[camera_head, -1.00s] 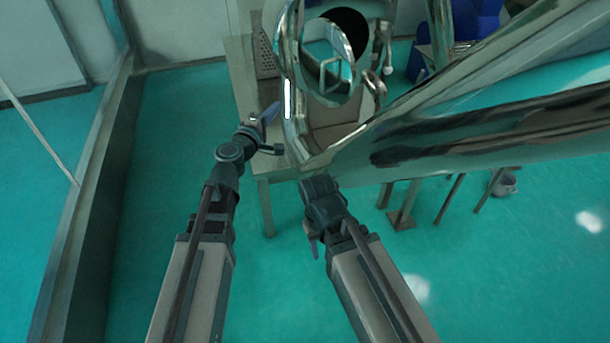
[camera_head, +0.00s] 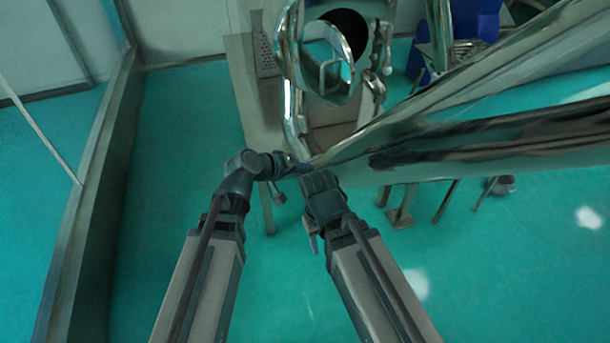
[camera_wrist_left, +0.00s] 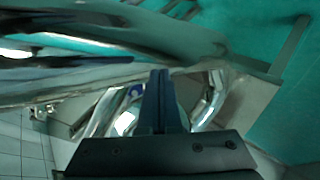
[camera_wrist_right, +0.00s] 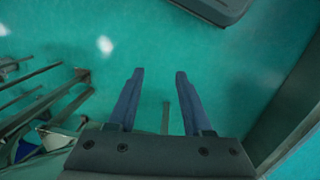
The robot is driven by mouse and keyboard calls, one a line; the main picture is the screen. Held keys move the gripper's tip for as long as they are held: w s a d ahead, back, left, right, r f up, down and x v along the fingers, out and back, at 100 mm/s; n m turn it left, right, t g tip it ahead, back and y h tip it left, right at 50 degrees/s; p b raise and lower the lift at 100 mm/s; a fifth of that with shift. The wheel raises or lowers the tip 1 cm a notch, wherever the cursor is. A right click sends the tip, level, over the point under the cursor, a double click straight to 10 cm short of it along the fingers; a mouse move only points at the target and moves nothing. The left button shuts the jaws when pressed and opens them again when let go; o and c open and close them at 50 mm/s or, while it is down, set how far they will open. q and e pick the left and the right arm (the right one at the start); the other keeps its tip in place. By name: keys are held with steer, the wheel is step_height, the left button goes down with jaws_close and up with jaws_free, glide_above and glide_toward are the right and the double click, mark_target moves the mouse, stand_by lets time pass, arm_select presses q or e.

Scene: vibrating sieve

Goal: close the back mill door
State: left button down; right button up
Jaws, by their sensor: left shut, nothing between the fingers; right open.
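The polished metal mill (camera_head: 440,130) fills the upper right of the head view. A shiny door-like ring (camera_head: 288,90) stands at its left, beside a round frame with a dark opening (camera_head: 350,30). I cannot tell for sure which part is the back mill door. My left gripper (camera_head: 298,167) is at the mill's lower left end, below the ring; its fingertips are hard to see there. In the left wrist view its fingers (camera_wrist_left: 160,85) are shut and empty, in front of curved shiny metal; contact cannot be told. My right gripper (camera_wrist_right: 157,75) is open and empty above the floor.
A metal table (camera_head: 243,85) stands under the mill, with legs below. A blue chair-like object (camera_head: 487,20) is at the back right. A low wall or rail (camera_head: 95,200) runs along the left. The green floor between is clear.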

arm_select(q)
steer(key=shift+s+f+m+g+y, duration=0.15)
steer(key=shift+s+f+m+g, duration=0.1)
steer(key=shift+s+f, duration=0.25)
steer(key=shift+s+f+m+g+y, duration=0.15)
steer(key=shift+s+f+m+g, duration=0.1)
steer(key=shift+s, duration=0.3)
